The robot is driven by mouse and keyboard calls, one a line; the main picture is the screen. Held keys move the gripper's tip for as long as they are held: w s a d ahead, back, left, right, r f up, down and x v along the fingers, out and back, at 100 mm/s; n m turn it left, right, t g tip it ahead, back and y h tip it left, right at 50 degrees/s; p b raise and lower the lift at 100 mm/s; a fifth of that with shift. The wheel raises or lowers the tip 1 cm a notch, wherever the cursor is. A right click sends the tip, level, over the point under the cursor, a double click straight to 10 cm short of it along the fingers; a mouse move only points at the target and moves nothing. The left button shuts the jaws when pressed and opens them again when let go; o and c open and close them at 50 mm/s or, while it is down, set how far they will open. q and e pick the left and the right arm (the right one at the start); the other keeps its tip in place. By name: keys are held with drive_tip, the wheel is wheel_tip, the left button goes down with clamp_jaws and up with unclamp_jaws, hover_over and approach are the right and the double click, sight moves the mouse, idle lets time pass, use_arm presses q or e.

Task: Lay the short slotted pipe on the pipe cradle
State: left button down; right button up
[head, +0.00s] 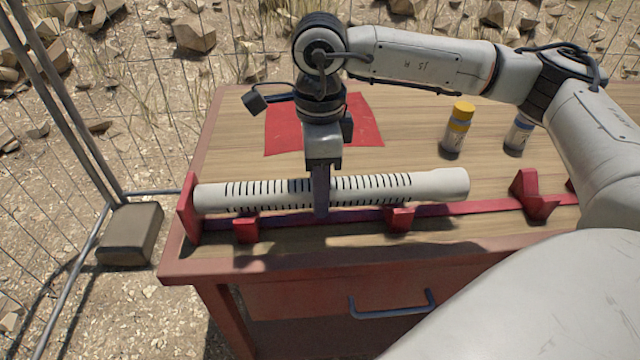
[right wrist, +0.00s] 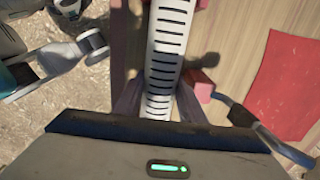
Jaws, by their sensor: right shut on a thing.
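The short slotted pipe (head: 260,194) is white with rows of black slots. It lies lengthwise over the left part of the red pipe cradle (head: 470,207), its left end close to the cradle's upright end plate (head: 188,208). Two cradle blocks show under it; I cannot tell whether it touches them or is slightly above. My right gripper (head: 320,200) points down and is shut across the pipe's middle. In the right wrist view the pipe (right wrist: 165,45) runs between the two fingers (right wrist: 160,103).
The cradle's right part, with a red block (head: 533,195), is empty. Behind are a red mat (head: 360,125), a yellow-capped bottle (head: 458,130) and another bottle (head: 518,136). A wire fence (head: 75,110) and a block (head: 130,234) stand left of the table.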

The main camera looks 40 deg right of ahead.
idle(0.5)
drive_tip(key=shift+a, duration=0.1)
drive_tip(key=shift+f+b, duration=0.45)
drive_tip(key=shift+b, duration=0.1)
idle(0.4)
